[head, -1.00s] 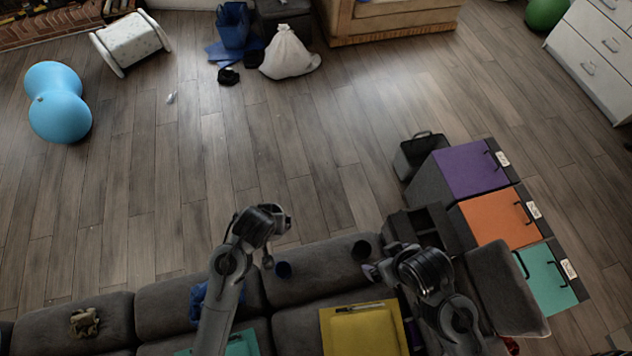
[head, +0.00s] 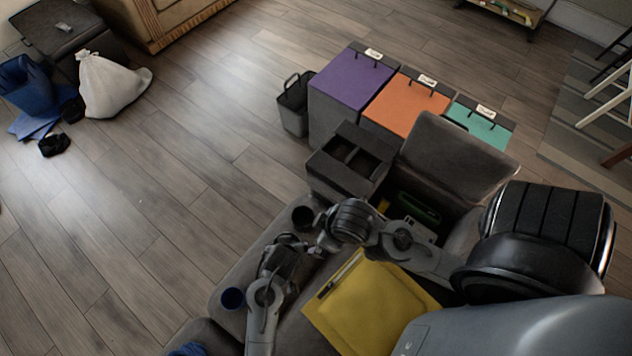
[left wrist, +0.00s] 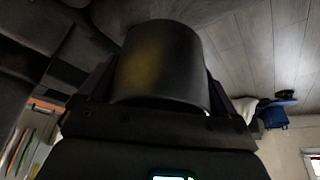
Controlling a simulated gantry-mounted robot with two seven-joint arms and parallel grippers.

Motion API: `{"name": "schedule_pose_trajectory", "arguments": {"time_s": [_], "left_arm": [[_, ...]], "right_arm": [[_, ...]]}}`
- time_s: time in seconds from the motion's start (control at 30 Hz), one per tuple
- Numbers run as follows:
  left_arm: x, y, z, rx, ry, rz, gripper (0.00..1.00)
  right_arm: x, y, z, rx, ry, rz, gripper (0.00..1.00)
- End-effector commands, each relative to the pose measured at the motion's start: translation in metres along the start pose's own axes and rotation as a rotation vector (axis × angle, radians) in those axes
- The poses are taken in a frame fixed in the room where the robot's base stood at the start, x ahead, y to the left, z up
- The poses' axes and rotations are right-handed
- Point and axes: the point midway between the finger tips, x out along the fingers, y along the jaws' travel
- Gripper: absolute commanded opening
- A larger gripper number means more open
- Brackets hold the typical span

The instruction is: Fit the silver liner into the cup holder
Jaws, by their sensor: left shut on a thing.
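My left gripper (head: 296,238) is shut on a dark, shiny cylinder, which I take for the silver liner (left wrist: 160,65). In the left wrist view the fingers grip its two sides, and a yellowish sheen shows on it. In the head view a dark round cup shape (head: 303,216) is at the gripper's tips, at the sofa's edge; I cannot tell whether it is the liner, the cup holder or both. A blue-rimmed round cup shape (head: 232,298) lies farther down the sofa. My right gripper (head: 325,241) is close beside the left one; its fingers are too small to read.
A dark open two-part box (head: 350,158) and a raised grey lid (head: 460,155) stand beyond the grippers. A yellow folder (head: 375,308) with a pen lies on the seat. The left floor is mostly clear.

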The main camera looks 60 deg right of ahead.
Motion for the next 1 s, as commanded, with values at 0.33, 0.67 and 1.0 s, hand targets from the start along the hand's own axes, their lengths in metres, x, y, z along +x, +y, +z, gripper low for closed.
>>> {"name": "schedule_pose_trajectory", "arguments": {"time_s": [0.33,0.67,1.0], "left_arm": [[0.089,0.013,0.036,0.080,0.002,0.033,0.55],[0.109,0.005,0.037,0.084,0.001,0.034,0.55],[0.133,0.004,0.047,0.084,0.001,0.034,0.55]], "right_arm": [[0.086,-0.005,0.027,0.007,0.000,-0.006,1.00],[0.110,-0.006,0.035,0.008,0.001,-0.006,1.00],[0.137,-0.005,0.043,0.000,0.002,0.000,1.00]]}}
